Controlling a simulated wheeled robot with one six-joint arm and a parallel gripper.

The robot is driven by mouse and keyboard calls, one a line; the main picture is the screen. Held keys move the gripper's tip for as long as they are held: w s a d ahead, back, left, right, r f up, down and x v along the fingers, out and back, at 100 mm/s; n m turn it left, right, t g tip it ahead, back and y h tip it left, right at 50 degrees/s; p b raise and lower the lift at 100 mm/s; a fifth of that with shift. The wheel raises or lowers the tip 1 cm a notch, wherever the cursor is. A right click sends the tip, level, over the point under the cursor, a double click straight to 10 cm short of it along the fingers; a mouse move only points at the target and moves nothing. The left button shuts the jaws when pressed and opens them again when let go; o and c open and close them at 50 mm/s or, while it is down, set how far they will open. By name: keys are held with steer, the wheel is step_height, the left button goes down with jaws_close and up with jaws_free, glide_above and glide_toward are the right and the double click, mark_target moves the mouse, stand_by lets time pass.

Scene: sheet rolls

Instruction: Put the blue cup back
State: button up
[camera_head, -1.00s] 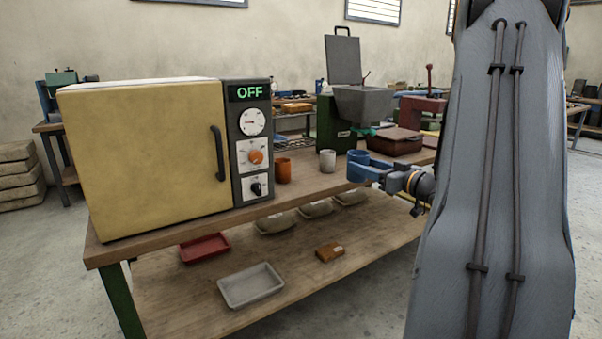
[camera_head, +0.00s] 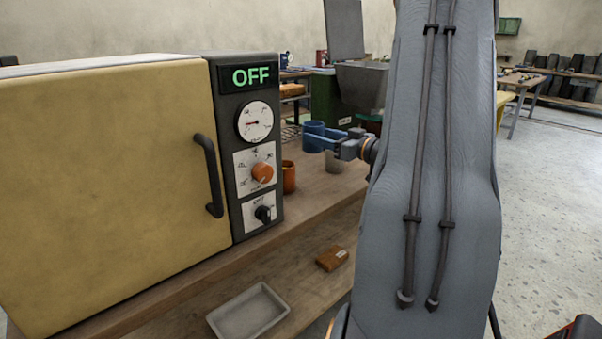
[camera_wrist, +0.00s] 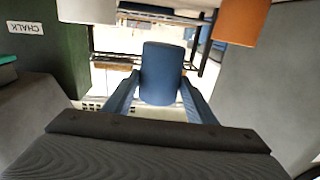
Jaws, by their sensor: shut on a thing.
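The blue cup (camera_head: 312,132) is held in my gripper (camera_head: 326,142) above the bench, at the right of the oven in the head view. In the wrist view the blue cup (camera_wrist: 161,72) sits between the two blue fingers of my gripper (camera_wrist: 160,95), which are shut on it from both sides. An orange cup (camera_head: 289,177) stands on the bench beside the oven.
The yellow oven (camera_head: 110,180) with its dark handle fills the left side and reads OFF. A green machine with a grey hopper (camera_head: 361,88) stands behind the cups. The lower shelf holds a grey tray (camera_head: 248,313) and a brown block (camera_head: 332,258). A rack (camera_wrist: 112,62) shows beyond the blue cup.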

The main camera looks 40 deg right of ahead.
mark_target(319, 152)
steer(key=f, duration=0.5)
steer(key=shift+w+f, duration=0.1)
steer(key=shift+w, duration=0.15)
steer(key=shift+f, duration=2.4)
steer(key=shift+f, duration=0.1)
steer(key=o, duration=1.1)
steer(key=shift+c, duration=0.2)
steer(key=shift+s, duration=0.35)
steer(key=s, duration=0.3)
steer(key=s+d, duration=0.1)
steer(key=s, duration=0.7)
steer(key=shift+s+d, duration=0.15)
steer(key=shift+d, duration=0.25)
